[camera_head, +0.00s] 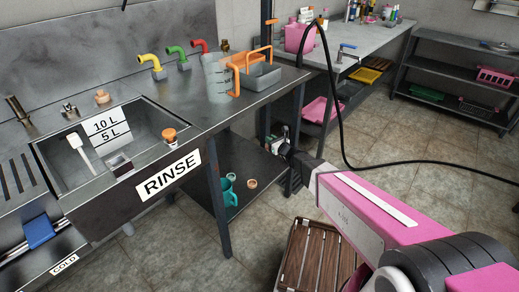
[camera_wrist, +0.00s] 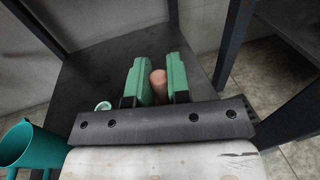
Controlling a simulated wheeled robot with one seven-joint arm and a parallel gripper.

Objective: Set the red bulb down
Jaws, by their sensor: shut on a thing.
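My gripper (camera_wrist: 158,64) shows in the wrist view as two green jaws. They are shut on a rounded salmon-red piece, which I take for the red bulb (camera_wrist: 158,84). Only its top and front show between the jaws. The gripper is over the dark lower shelf (camera_wrist: 90,75); I cannot tell whether the bulb touches it. In the head view the shelf (camera_head: 245,160) is under the counter, and my pink arm reaches toward its right end. The bulb is not clear there.
A teal jug (camera_wrist: 18,145) and a small pale ring (camera_wrist: 103,106) are left of the jaws. Dark table legs (camera_wrist: 235,40) stand close on the right. A wooden crate (camera_head: 305,255) is on the floor. A black hose (camera_head: 335,100) hangs beside the arm. Some shelf around the jaws is bare.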

